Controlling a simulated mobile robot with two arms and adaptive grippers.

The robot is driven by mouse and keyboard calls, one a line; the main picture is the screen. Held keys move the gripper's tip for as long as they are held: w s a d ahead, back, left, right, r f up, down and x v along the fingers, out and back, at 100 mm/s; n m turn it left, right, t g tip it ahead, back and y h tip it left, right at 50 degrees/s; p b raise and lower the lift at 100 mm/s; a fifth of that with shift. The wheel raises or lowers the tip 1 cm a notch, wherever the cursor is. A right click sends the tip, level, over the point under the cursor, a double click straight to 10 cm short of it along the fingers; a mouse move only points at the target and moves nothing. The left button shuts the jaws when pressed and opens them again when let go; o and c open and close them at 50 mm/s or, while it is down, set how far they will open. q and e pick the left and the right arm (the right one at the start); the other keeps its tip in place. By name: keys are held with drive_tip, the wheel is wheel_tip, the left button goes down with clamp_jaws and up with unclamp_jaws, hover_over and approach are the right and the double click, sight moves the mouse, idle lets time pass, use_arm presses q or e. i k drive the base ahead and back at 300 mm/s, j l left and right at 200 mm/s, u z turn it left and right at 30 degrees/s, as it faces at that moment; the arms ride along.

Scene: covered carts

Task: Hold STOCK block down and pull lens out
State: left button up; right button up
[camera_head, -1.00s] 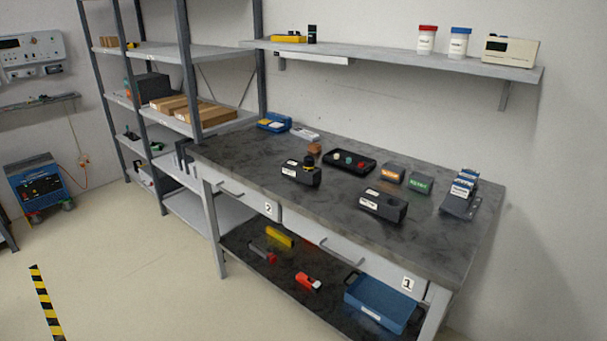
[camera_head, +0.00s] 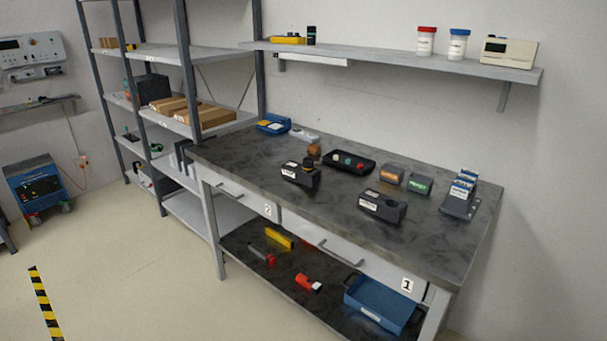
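Two black blocks with white front labels stand on the dark worktop; the labels are too small to read, so I cannot tell which is STOCK. The left block (camera_head: 300,175) has a dark round lens with a yellowish-brown band (camera_head: 309,164) seated upright at its right end. The right block (camera_head: 381,207) shows a dark round recess in its top and no lens in it. Neither of my grippers is in view, and nothing touches the blocks.
A wall shelf (camera_head: 390,57) overhangs the back.

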sight(309, 162)
drive_tip(key=z, duration=0.65)
drive_tip(key=i+j+z, duration=0.25)
drive_tip(key=j, duration=0.2)
drive_tip(key=i+j+z, duration=0.1)
drive_tip(key=j+z, duration=0.2)
drive_tip(key=j, duration=0.2)
drive_tip(key=i+j+z, duration=0.1)
drive_tip(key=j+z, duration=0.15)
drive_tip(key=j, duration=0.25)
drive_tip(key=j+z, duration=0.25)
drive_tip(key=j, duration=0.3)
drive_tip(key=i, duration=0.05)
